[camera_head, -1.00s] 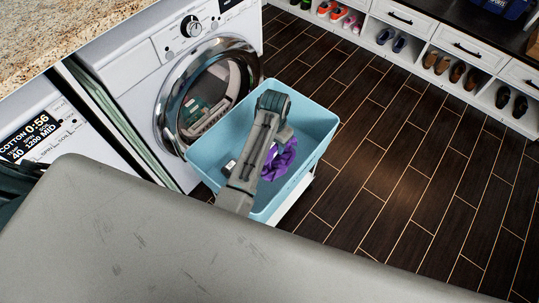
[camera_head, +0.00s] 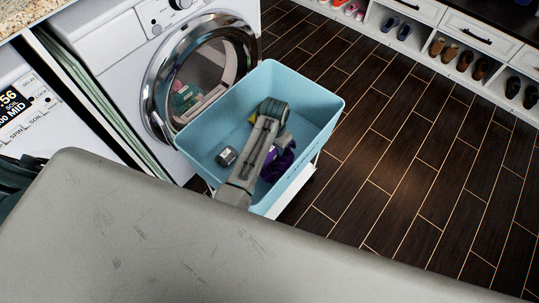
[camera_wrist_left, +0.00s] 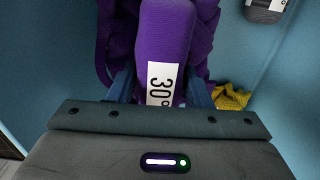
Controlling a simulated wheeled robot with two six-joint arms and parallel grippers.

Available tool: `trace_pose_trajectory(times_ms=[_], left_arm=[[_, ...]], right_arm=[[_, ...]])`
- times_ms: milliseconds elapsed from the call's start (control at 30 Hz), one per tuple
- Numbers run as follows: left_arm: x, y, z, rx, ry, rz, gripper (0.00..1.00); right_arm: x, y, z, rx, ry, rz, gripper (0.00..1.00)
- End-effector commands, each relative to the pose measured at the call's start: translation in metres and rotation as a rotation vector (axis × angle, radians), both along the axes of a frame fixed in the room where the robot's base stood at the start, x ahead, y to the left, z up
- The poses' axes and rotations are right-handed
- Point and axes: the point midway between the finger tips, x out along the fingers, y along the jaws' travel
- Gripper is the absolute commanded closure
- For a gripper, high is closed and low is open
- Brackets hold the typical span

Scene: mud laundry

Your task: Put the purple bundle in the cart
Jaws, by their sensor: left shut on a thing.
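The purple bundle (camera_head: 280,163) is inside the light blue cart (camera_head: 310,100), low between its walls and partly hidden by my left arm. My left gripper (camera_head: 277,142) reaches down into the cart from above. In the left wrist view the gripper (camera_wrist_left: 160,90) is shut on the bundle (camera_wrist_left: 165,35), with one blue finger on each side of a purple roll with a white "30°" label. Looser purple cloth lies behind the roll. I cannot tell whether the bundle touches the cart floor. My right gripper is out of view.
A grey-and-white object (camera_head: 227,156) and a yellow cloth (camera_head: 252,118) lie in the cart. A shoe shelf (camera_head: 460,52) lines the back. The dark floor (camera_head: 400,160) at right is clear.

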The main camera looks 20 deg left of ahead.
Motion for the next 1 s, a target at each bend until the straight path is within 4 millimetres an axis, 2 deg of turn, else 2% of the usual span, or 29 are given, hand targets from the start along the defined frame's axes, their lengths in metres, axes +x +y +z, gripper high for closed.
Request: trace_pose_trajectory(times_ms=[100, 267, 500, 900, 933, 1000], left_arm=[[0.000, 0.000, -0.018, 0.000, 0.001, 0.000, 0.82], [0.000, 0.000, -0.033, -0.001, 0.001, 0.001, 0.82], [0.000, 0.000, -0.066, -0.002, 0.001, 0.000, 0.82], [0.000, 0.000, -0.071, -0.002, -0.002, 0.001, 0.82], [0.000, 0.000, -0.071, -0.001, -0.001, 0.001, 0.53], [0.000, 0.000, -0.071, -0.001, -0.001, 0.001, 0.39]], right_arm=[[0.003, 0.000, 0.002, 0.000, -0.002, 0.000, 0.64], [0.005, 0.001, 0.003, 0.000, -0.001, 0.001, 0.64], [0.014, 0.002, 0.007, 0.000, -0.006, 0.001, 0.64], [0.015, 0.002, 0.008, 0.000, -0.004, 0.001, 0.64], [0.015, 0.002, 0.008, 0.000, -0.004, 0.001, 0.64], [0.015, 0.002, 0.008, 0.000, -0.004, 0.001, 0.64]])
